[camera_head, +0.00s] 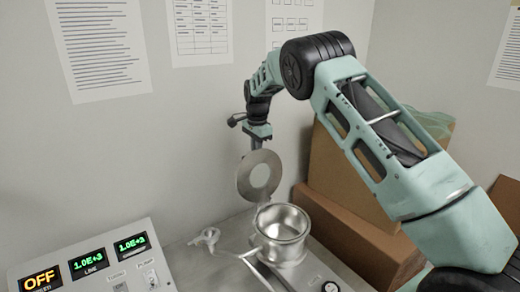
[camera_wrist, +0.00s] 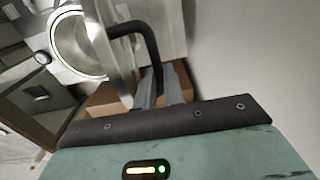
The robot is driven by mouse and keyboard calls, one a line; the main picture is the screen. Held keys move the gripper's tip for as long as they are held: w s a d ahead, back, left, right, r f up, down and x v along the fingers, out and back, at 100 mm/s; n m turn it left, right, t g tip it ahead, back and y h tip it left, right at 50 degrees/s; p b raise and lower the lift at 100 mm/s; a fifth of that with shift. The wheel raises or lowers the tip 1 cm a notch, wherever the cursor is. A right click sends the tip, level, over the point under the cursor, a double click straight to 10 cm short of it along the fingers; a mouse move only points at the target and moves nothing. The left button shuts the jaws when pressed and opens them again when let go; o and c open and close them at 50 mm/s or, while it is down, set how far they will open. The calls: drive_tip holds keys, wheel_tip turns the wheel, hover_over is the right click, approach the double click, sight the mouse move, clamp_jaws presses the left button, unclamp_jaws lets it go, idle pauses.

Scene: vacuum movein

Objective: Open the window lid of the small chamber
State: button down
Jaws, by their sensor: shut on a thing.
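The window lid (camera_head: 243,182) is a metal ring with a round window, tilted up nearly vertical behind the small chamber. The small chamber (camera_head: 282,250) is a shiny open metal cylinder on the metal surface, its mouth uncovered. In the wrist view the lid shows edge-on (camera_wrist: 115,60) with a black curved handle (camera_wrist: 152,45), and the open chamber mouth (camera_wrist: 72,45) is beside it. My gripper (camera_wrist: 160,85) is shut on the black handle. In the head view my gripper is above and behind the lid, its fingertips largely hidden by the lid.
A control panel (camera_head: 90,262) with lit displays, one reading OFF, stands at the lower left. Cardboard boxes (camera_head: 345,225) stand right of the chamber, beneath my arm. A pale fitting (camera_head: 206,237) lies left of the chamber. A wall with papers is close behind.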

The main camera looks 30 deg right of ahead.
drive_tip(key=shift+w+a+f, duration=0.1)
drive_tip(key=shift+w+a, duration=0.1)
drive_tip(key=shift+w, duration=0.35)
drive_tip(key=c, duration=1.5)
unclamp_jaws()
drive_tip(key=shift+w+f, duration=0.2)
drive_tip(key=shift+w, duration=0.05)
drive_tip(key=shift+w+f, duration=0.1)
drive_tip(key=shift+w, duration=0.1)
drive_tip(key=shift+s+d+r, duration=0.1)
drive_tip(key=shift+r, duration=0.25)
wheel_tip(320, 180, up, 17)
drive_tip(key=s+b, duration=0.1)
drive_tip(key=b, duration=0.3)
drive_tip(key=shift+s+f, duration=0.1)
drive_tip(key=shift+s, duration=0.05)
